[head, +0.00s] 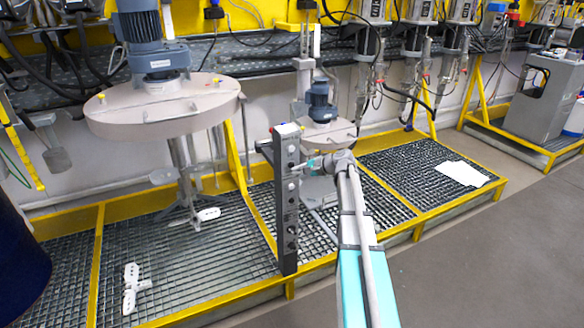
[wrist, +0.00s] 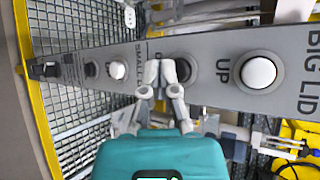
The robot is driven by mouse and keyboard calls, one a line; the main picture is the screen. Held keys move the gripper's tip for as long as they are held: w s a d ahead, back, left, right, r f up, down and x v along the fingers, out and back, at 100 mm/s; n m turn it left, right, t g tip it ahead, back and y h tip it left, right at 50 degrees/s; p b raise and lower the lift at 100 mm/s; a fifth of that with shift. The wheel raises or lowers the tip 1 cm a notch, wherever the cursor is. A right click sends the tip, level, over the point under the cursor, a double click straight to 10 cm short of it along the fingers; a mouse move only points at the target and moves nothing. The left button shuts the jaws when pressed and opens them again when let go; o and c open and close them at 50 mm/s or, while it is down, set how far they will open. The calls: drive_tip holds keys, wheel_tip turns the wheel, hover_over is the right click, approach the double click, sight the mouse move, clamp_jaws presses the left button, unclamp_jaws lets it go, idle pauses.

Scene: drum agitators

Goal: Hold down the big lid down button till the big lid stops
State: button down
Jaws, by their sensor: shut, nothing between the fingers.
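The control panel (head: 287,215) is a tall narrow grey post with a column of buttons. In the wrist view the panel (wrist: 215,62) lies sideways, with "BIG LID" at the right end. The white UP button (wrist: 258,72) is clear. The dark button (wrist: 184,71) beside it, by a label starting with "D", is partly hidden by my fingers. My gripper (wrist: 162,72) is shut and empty, its tips at the left edge of that dark button; I cannot tell whether they touch. In the head view my gripper (head: 309,163) is at the post's right side. The big lid (head: 163,106) is a raised beige disc under a blue-grey motor.
The small lid (head: 328,132) with its motor stands behind my arm. Below "SMALL LID" on the panel are a white button (wrist: 117,70) and a dark one (wrist: 91,70). A yellow-edged grating platform (head: 190,270) surrounds the post. Grey floor is open at the right.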

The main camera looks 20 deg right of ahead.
drive_tip(key=shift+s, duration=0.15)
drive_tip(key=s, duration=0.4)
drive_tip(key=shift+s+d, duration=0.1)
drive_tip(key=shift+s, duration=0.3)
idle(0.4)
idle(0.4)
drive_tip(key=s+a+f+n+g+h, duration=0.1)
drive_tip(key=s+a+f+n+g, duration=0.15)
drive_tip(key=a, duration=0.35)
drive_tip(key=s+a+f+n+g, duration=0.1)
drive_tip(key=s+a+f+n, duration=0.15)
drive_tip(key=a, duration=0.25)
drive_tip(key=s+a+f+n+g+h, duration=0.35)
drive_tip(key=s+a, duration=0.25)
drive_tip(key=s, duration=0.4)
drive_tip(key=s+a+f+n+g+h, duration=0.25)
drive_tip(key=s+a+n+h, duration=0.2)
drive_tip(key=s+a, duration=0.35)
wheel_tip(320, 180, up, 14)
drive_tip(key=d+p, duration=0.1)
drive_tip(key=p, duration=1.2)
drive_tip(key=shift+s+d+f, duration=0.2)
drive_tip(key=shift+s+d, duration=0.05)
drive_tip(key=shift+s, duration=0.1)
